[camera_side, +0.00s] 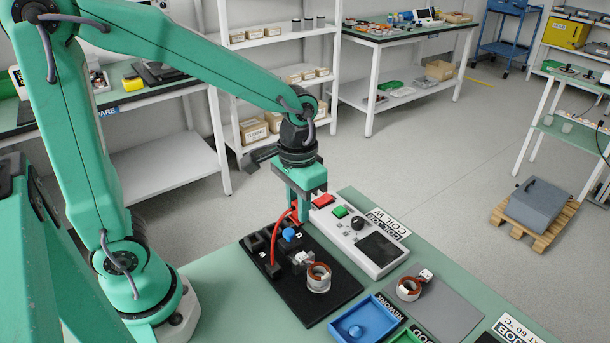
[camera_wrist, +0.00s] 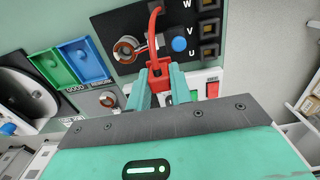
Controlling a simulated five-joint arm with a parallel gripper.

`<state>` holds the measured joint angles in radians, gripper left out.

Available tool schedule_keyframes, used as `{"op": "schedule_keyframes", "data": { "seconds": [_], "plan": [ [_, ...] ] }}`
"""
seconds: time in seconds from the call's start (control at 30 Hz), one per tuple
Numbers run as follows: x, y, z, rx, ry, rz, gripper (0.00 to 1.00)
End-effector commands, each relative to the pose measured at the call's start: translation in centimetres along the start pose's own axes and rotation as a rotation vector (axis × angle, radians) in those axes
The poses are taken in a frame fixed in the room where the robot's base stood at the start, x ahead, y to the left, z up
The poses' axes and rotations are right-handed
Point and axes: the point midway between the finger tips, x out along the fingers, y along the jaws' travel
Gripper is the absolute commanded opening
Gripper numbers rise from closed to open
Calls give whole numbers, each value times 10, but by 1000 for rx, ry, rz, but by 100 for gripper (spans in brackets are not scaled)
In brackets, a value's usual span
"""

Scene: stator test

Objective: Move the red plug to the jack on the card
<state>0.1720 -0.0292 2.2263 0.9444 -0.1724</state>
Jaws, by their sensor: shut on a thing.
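My gripper (camera_side: 298,208) is over the far side of a black board (camera_side: 323,307). In the wrist view, its fingers (camera_wrist: 160,78) are shut on the red plug (camera_wrist: 160,66). A red cable (camera_side: 275,238) arcs from the plug to a black block at the board's near left. Square jacks lettered W (camera_wrist: 209,5), V (camera_wrist: 208,28) and U (camera_wrist: 208,50) line the board in the wrist view. A white card (camera_side: 388,223) reading COIL W lies behind the tester. I cannot tell whether the plug touches the board.
A blue knob (camera_side: 289,234) and a copper-wound stator (camera_side: 318,278) stand on the board, close to the plug. A white tester (camera_side: 385,262) with red and green buttons lies behind. Another stator (camera_side: 409,289) sits on a grey mat. A blue tray (camera_side: 388,312) is in front.

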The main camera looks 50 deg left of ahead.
Motion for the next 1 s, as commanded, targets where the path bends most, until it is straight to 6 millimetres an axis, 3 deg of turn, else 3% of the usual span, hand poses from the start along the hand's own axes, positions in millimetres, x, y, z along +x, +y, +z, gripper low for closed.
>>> {"op": "schedule_keyframes", "data": {
  "seconds": [0.27,0.6,1.0],
  "plan": [
    [11,-35,12,-7,0,0,0],
    [30,-85,41,-6,0,0,0],
    [37,-102,55,1,1,0,0]
  ]
}}
